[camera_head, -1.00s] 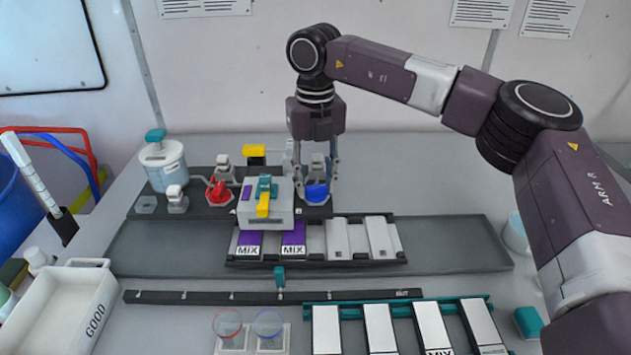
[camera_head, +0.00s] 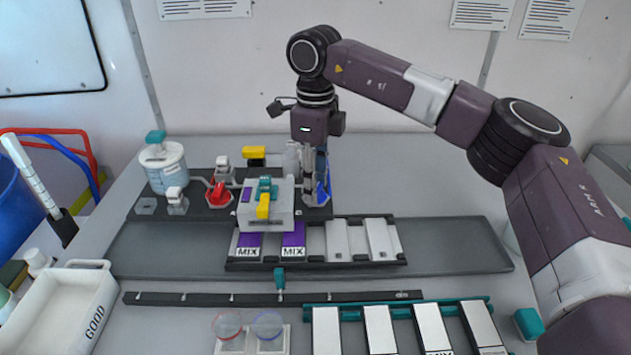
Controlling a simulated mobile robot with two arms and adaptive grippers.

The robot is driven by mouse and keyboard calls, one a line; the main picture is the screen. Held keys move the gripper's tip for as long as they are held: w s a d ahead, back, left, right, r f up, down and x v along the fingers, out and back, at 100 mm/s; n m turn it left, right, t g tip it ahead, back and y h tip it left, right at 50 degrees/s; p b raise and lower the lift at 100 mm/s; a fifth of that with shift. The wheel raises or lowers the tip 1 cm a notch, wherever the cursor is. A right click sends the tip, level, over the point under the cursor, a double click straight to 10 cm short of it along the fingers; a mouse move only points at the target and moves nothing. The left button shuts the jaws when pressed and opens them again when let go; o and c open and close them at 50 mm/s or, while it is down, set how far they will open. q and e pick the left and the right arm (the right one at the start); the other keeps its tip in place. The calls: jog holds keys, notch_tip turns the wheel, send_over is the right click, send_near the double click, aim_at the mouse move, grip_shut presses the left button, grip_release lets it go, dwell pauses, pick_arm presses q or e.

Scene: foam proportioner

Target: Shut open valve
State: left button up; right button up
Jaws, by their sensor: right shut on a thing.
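A blue valve handle (camera_head: 325,186) stands at the right end of the dark valve board (camera_head: 148,208), right of the grey block. It now shows as a narrow upright shape, partly hidden by my gripper. My right gripper (camera_head: 316,190) points straight down and is shut on the blue handle. A red valve handle (camera_head: 218,193) sits further left on the same board, apart from my gripper. My left gripper is not in view.
A grey block with a yellow and teal lever (camera_head: 264,204) stands close left of my gripper. A yellow-topped fitting (camera_head: 254,152) and a clear bottle (camera_head: 292,158) are behind. A lidded jar (camera_head: 163,170) stands left. The grey mat's right part (camera_head: 450,245) is clear.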

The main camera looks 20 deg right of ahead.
jog(key=shift+r+n, duration=0.1)
jog(key=shift+n, duration=1.9)
jog(key=o, duration=1.2)
jog(key=shift+c, duration=0.2)
notch_tip(320, 180, up, 12)
